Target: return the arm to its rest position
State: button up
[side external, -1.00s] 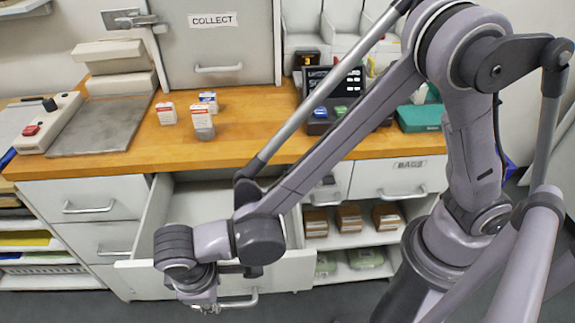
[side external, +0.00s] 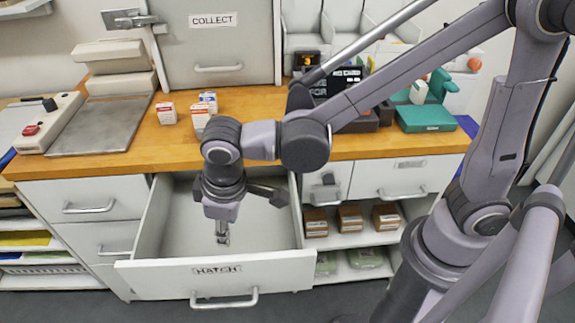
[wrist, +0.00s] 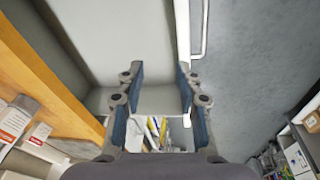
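My gripper (side external: 222,238) points down above the open, labelled drawer (side external: 215,268), below the level of the wooden worktop in the picture. In the wrist view my gripper (wrist: 160,76) has its two fingers well apart with nothing between them. The pale drawer floor (wrist: 115,35) shows beyond the fingers. My arm reaches in from the right, bent over the worktop edge. The part of the drawer directly behind my gripper is hidden.
The wooden worktop (side external: 255,145) holds small boxes (side external: 167,113), a metal plate scale (side external: 100,125), a dark device with a display (side external: 340,85) and a green item (side external: 425,118). A closed COLLECT hatch (side external: 218,45) stands behind. Brown boxes (side external: 349,218) sit on a shelf right of the drawer.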

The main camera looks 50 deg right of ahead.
jog(key=s+d+r+m+t, duration=0.2)
jog(key=d+r+m, duration=0.1)
jog(key=d, duration=0.9)
jog(key=s+d+r+m+t, duration=0.1)
jog(key=d+r+m+t, duration=0.2)
jog(key=d, duration=0.9)
jog(key=shift+s+d+r+m, duration=0.2)
jog(key=shift+s+r+m, duration=0.2)
